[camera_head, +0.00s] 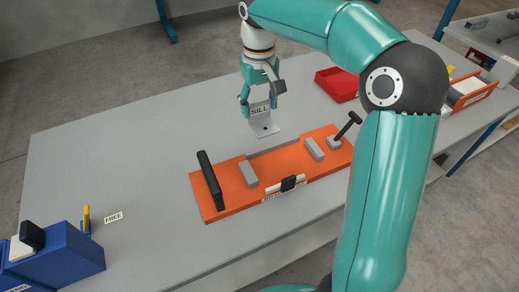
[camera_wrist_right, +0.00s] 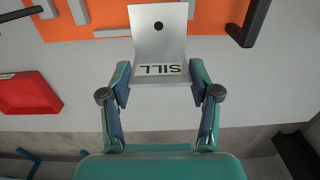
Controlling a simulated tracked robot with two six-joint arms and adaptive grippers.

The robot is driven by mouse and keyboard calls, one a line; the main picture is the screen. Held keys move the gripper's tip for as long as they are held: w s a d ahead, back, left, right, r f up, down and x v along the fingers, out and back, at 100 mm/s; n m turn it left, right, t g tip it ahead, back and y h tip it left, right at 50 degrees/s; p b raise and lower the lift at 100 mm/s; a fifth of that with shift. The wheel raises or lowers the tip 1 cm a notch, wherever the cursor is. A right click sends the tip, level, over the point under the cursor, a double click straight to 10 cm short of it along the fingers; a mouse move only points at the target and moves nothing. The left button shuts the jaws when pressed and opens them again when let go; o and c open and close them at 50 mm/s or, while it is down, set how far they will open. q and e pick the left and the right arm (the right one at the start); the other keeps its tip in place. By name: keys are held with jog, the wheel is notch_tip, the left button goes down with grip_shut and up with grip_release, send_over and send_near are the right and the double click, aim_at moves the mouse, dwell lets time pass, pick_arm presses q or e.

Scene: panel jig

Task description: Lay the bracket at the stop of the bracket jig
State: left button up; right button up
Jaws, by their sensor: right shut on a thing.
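My right gripper (camera_head: 262,98) is shut on the bracket (camera_head: 264,130), a grey bent plate with a hole in one flange and a SILL label on the other. The bracket hangs from the fingers at the back edge of the orange bracket jig (camera_head: 222,196); whether it touches anything is unclear. In the right wrist view, the bracket (camera_wrist_right: 158,42) sits between both fingers (camera_wrist_right: 160,84), its holed flange overlapping the orange jig board (camera_wrist_right: 100,22). A low grey bar (camera_head: 273,146) runs along the jig's back edge. My left gripper is out of view.
A red tray (camera_head: 337,85) stands behind; a blue box (camera_head: 62,257) is front left. The left table is mostly clear.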

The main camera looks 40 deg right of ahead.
aim_at(261, 119)
jog(key=f, duration=1.5)
jog(key=shift+s+d+f, duration=0.15)
jog(key=shift+s+f, duration=0.05)
jog(key=shift+f, duration=0.2)
jog(key=shift+b, duration=0.3)
jog(key=o, duration=1.2)
notch_tip(261, 119, up, 12)
jog(key=shift+r, duration=0.1)
